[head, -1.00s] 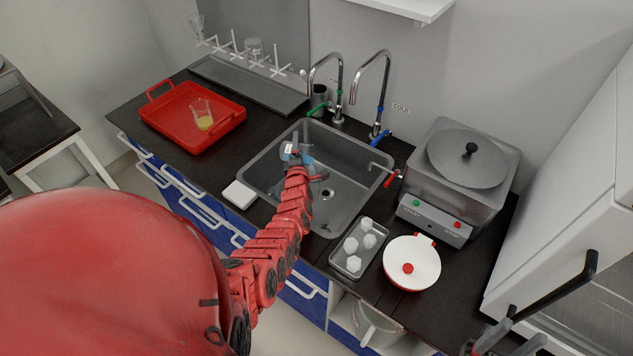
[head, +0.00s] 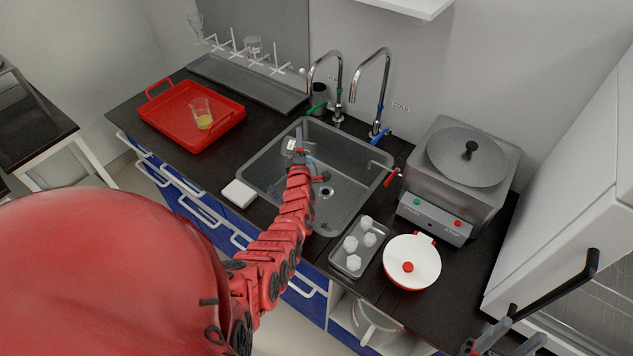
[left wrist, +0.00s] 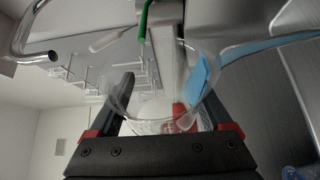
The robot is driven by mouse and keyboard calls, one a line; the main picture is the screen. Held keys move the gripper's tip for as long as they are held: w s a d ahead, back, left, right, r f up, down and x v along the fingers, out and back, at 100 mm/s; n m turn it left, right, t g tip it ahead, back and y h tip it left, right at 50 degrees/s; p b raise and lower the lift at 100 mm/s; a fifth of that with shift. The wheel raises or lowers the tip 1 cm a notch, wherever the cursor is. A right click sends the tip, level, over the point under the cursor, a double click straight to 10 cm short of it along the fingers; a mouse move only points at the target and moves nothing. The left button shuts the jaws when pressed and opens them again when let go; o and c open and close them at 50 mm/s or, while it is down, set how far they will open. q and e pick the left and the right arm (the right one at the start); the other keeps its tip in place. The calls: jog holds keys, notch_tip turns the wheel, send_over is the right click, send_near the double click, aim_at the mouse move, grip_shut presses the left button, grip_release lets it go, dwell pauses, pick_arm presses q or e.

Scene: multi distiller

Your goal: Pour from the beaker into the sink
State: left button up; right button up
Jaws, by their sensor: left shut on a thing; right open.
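My left arm reaches over the grey sink (head: 345,150), and my left gripper (head: 299,154) is above the basin. In the left wrist view its fingers (left wrist: 170,92) are shut on a clear glass beaker (left wrist: 150,104). The beaker looks tilted. A blue band of liquid (left wrist: 200,75) lies at its right side and a blue streak runs on to the right. My right gripper (head: 505,340) is open and empty at the bottom right.
Two curved taps (head: 380,85) stand behind the sink. A red tray (head: 160,95) on the left holds another beaker with yellow liquid (head: 203,120). A metal tray of white pieces (head: 342,264), a white lidded pot (head: 420,250) and a steel bath (head: 470,155) stand on the right.

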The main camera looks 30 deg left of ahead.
aim_at(291, 148)
pick_arm(q)
jog(key=shift+f, duration=0.1)
jog(key=shift+s+a+f+n+g+h+p, duration=0.1)
jog(key=shift+a+f+n+g+h+p, duration=0.15)
jog(key=shift+n, duration=0.25)
jog(key=shift+a+n+g+h+p, duration=0.15)
jog(key=shift+a+n, duration=0.15)
jog(key=shift+n, duration=0.2)
jog(key=shift+a+f+n+b, duration=0.2)
jog(key=shift+f+n+b, duration=0.1)
jog(key=shift+f+b, duration=0.5)
jog(key=shift+r, duration=0.25)
jog(key=b, duration=0.1)
jog(key=a+f+n+b, duration=0.1)
jog(key=shift+s+a+f+b, duration=0.2)
jog(key=shift+s+a+b, duration=0.05)
jog(key=shift+a+b, duration=0.05)
jog(key=shift+s+a+r+n+g+h+p, duration=0.15)
jog(key=shift+a+r+n+h+p, duration=0.35)
jog(key=shift+n+h, duration=0.9)
jog(key=shift+a+r+n+g+h+p, duration=0.2)
jog(key=shift+a+n+h+p, duration=0.5)
jog(key=shift+n, duration=1.3)
jog(key=shift+s+a+r+n+g+h+p, duration=0.15)
jog(key=shift+a+r+n+h+p, duration=0.2)
jog(key=shift+a+n+h, duration=1.05)
